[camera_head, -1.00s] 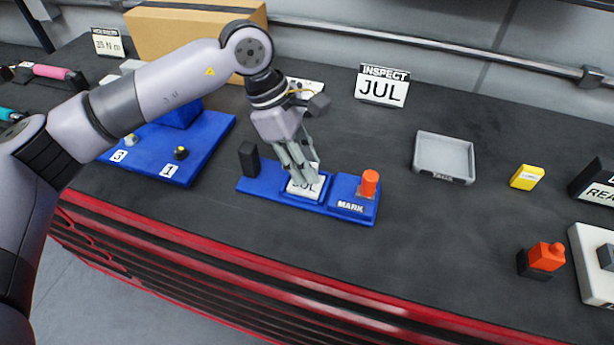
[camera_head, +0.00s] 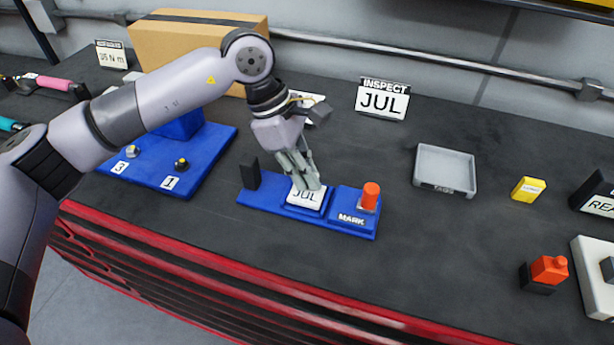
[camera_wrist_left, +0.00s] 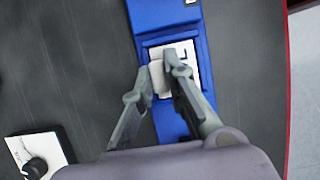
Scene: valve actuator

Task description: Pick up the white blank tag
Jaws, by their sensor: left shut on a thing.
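The white tag (camera_head: 306,197) reads JUL, so it is not blank. It sits in the recess of the blue marking fixture (camera_head: 262,197) near the bench's front edge. My left gripper (camera_head: 307,184) reaches down onto it and is shut on it. In the left wrist view, the fingertips (camera_wrist_left: 160,80) are on either side of a raised pale block on the tag (camera_wrist_left: 188,58), and the fingers partly cover the lettering. My right gripper is in neither view.
An orange button (camera_head: 370,195) stands on the fixture's right end, and a black post (camera_head: 249,173) on its left end. A grey tags tray (camera_head: 446,150) is to the right. An INSPECT JUL sign (camera_head: 382,100) stands behind. Bench between fixture and tray is clear.

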